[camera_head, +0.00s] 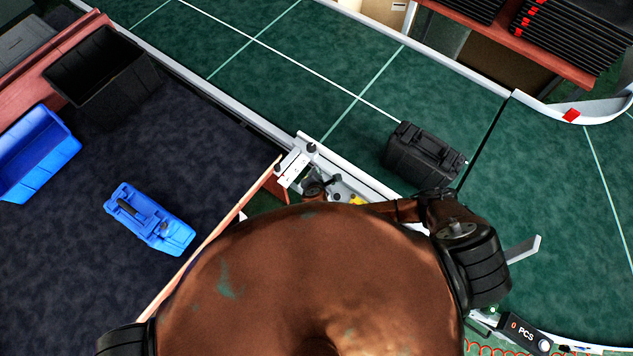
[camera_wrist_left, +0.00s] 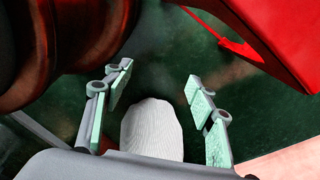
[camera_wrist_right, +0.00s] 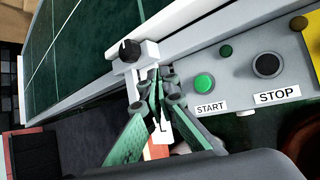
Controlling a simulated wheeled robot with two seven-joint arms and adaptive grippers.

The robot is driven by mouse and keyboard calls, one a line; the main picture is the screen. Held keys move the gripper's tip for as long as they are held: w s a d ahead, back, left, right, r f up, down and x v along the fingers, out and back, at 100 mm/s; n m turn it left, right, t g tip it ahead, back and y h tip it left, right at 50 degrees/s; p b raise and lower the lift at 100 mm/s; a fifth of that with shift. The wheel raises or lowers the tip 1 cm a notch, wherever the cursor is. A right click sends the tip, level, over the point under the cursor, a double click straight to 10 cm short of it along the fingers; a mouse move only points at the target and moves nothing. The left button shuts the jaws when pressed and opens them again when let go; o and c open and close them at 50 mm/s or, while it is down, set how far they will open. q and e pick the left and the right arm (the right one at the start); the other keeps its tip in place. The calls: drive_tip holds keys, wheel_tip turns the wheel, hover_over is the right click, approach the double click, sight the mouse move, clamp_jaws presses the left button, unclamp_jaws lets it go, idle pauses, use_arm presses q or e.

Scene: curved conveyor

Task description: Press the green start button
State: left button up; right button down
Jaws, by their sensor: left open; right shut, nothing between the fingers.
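The green start button (camera_wrist_right: 204,83) sits on a grey control panel in the right wrist view, above a START label (camera_wrist_right: 210,107). My right gripper (camera_wrist_right: 158,84) is shut and empty. Its fingertips are left of the button in that view, close to a white bracket with a black knob (camera_wrist_right: 130,50). A gap shows between fingertips and button in the picture. In the head view my brown body covers much of the panel, and the button cannot be made out. My left gripper (camera_wrist_left: 160,80) is open, with nothing between its fingers.
A black STOP button (camera_wrist_right: 267,65) is right of the start button. A black case (camera_head: 424,153) lies on the green conveyor (camera_head: 300,60). A blue toolbox (camera_head: 150,219), blue bin (camera_head: 38,150) and black bin (camera_head: 103,78) are at left. A counter (camera_head: 525,332) is at lower right.

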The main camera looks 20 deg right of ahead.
use_arm(q)
drive_tip(key=o, duration=1.3)
drive_tip(key=f+b, duration=0.7)
drive_tip(key=shift+w+d+f, duration=0.1)
drive_tip(key=shift+w+f, duration=0.2)
drive_tip(key=shift+c, duration=0.2)
use_arm(e)
wheel_tip(320, 180, down, 8)
drive_tip(key=shift+r, duration=0.25)
drive_tip(key=shift+f+b, duration=0.45)
drive_tip(key=shift+f, duration=0.05)
use_arm(q)
drive_tip(key=shift+s+f, duration=0.15)
drive_tip(key=shift+f, duration=0.15)
